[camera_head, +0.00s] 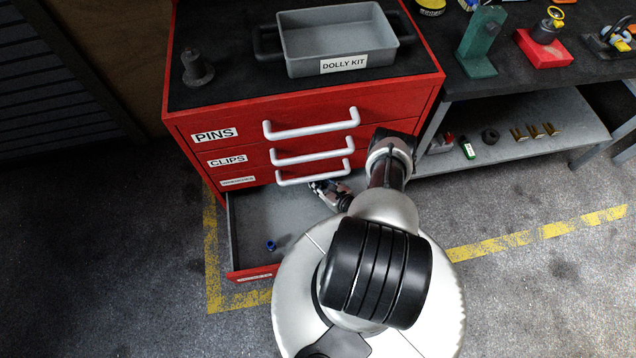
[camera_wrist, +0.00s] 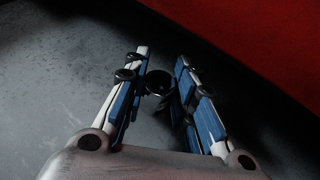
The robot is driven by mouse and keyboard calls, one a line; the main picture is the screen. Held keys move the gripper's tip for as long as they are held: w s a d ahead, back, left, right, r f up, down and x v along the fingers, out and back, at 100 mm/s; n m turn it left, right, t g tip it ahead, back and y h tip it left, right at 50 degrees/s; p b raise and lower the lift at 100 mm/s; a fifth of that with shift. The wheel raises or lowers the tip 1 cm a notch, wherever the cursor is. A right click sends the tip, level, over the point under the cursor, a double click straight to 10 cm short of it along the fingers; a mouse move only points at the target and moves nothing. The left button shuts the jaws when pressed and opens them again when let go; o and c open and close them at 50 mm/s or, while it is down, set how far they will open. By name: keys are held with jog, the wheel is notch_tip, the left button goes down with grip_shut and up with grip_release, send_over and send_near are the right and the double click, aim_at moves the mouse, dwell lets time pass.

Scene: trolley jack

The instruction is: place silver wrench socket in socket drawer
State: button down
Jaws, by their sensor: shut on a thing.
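The socket drawer (camera_head: 262,210) is the lowest drawer of the red cabinet and stands pulled out. My gripper (camera_head: 332,192) is over the drawer, near the cabinet's front face, partly hidden by my arm. In the wrist view my gripper (camera_wrist: 161,66) is shut on a small round socket (camera_wrist: 158,83), which looks dark in the shadow; I take it as the silver wrench socket. The grey drawer floor (camera_wrist: 60,85) lies below it. I cannot tell whether the socket touches the floor. A blue socket (camera_head: 271,246) sits in the drawer near its front.
Closed drawers marked PINS (camera_head: 214,135) and CLIPS (camera_head: 227,160), with white handles, are above the open drawer. A grey DOLLY KIT tray (camera_head: 300,45) stands on the cabinet. A workbench shelf (camera_head: 540,105) is at right. The red wall (camera_wrist: 255,45) is close beside my gripper.

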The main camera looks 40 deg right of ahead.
jog(key=c, duration=1.3)
grip_release()
jog(key=shift+f, duration=0.1)
jog(key=p+v, duration=0.3)
jog(key=v, duration=0.7)
jog(key=shift+s+d+r, duration=0.1)
jog(key=shift+s+r, duration=0.1)
jog(key=shift+r, duration=0.15)
jog(key=shift+p+v, duration=0.3)
jog(key=shift+v, duration=0.5)
jog(key=shift+f, duration=0.1)
